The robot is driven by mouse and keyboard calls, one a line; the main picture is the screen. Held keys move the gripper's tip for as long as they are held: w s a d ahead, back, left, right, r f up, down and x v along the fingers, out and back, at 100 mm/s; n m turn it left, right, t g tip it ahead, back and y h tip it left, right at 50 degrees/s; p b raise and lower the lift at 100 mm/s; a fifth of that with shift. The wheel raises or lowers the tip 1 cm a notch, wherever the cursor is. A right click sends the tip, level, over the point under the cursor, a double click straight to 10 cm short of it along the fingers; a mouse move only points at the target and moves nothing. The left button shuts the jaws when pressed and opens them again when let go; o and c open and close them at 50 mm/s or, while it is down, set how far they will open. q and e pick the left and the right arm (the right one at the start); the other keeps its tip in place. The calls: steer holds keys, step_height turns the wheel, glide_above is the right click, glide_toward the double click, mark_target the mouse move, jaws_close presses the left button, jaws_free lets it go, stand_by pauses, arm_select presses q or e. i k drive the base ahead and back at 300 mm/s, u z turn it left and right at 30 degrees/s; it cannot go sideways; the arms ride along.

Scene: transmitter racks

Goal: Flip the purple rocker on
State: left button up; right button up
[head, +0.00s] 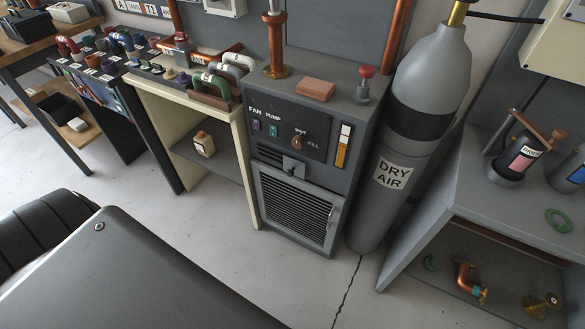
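The purple rocker (256,126) is a small switch on the dark front panel of the grey cabinet (346,118), under the label FAN. It is too small to tell which way it is tipped. A teal rocker (273,130) sits just right of it, under the label PUMP. Neither of my grippers is in view, and nothing covers the purple rocker.
Right of the rockers are a brown knob (298,141) and a gauge strip (343,146). A louvred grille (294,209) is below. A grey DRY AIR cylinder (419,130) stands close right; a cream shelf bench (161,107) adjoins left. Floor in front (300,275) is partly clear.

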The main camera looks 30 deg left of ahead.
mark_target(256, 122)
steer(key=u, duration=1.25)
